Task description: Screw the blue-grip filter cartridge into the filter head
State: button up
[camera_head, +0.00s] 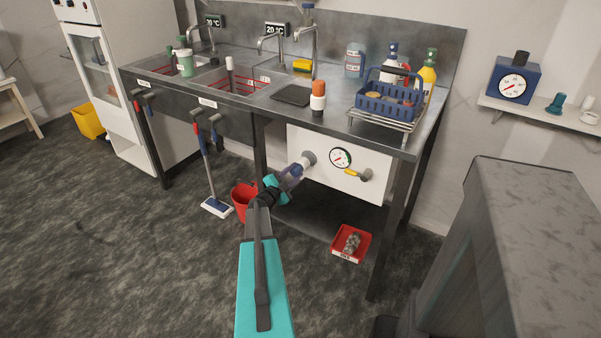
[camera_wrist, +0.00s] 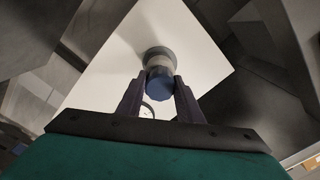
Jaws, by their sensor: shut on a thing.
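The blue-grip filter cartridge (camera_head: 303,163) has a white body and lies along the line of the grey filter head (camera_head: 310,156) on the white panel under the bench. Its far end meets the head or is right at it; I cannot tell how far in it sits. My gripper (camera_head: 292,172) is shut on the cartridge's blue grip. In the wrist view the gripper fingers (camera_wrist: 160,84) stand on both sides of the round blue grip (camera_wrist: 160,79), which partly hides the grey ring of the filter head (camera_wrist: 158,53).
The white panel (camera_head: 370,190) also carries a gauge (camera_head: 340,158) and a yellow-handled valve (camera_head: 357,175). A red tray (camera_head: 342,254) with a dirty item and a red bucket (camera_head: 241,201) stand below. An orange-topped white cartridge (camera_head: 318,98) stands on the bench.

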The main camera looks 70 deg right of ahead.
jog(key=shift+w+m+b, duration=0.15)
jog(key=shift+m+b, duration=2.05)
jog(key=shift+b, duration=0.95)
jog(key=m+b, duration=0.4)
jog(key=b, duration=0.1)
jog(key=shift+f, duration=0.1)
jog(key=o, duration=1.3)
jog(key=shift+a+r, duration=0.2)
jog(key=shift+a, duration=0.5)
jog(key=p+v, duration=0.1)
jog(key=v, duration=1.1)
jog(key=shift+w+a, duration=0.1)
jog(key=shift+a, duration=0.1)
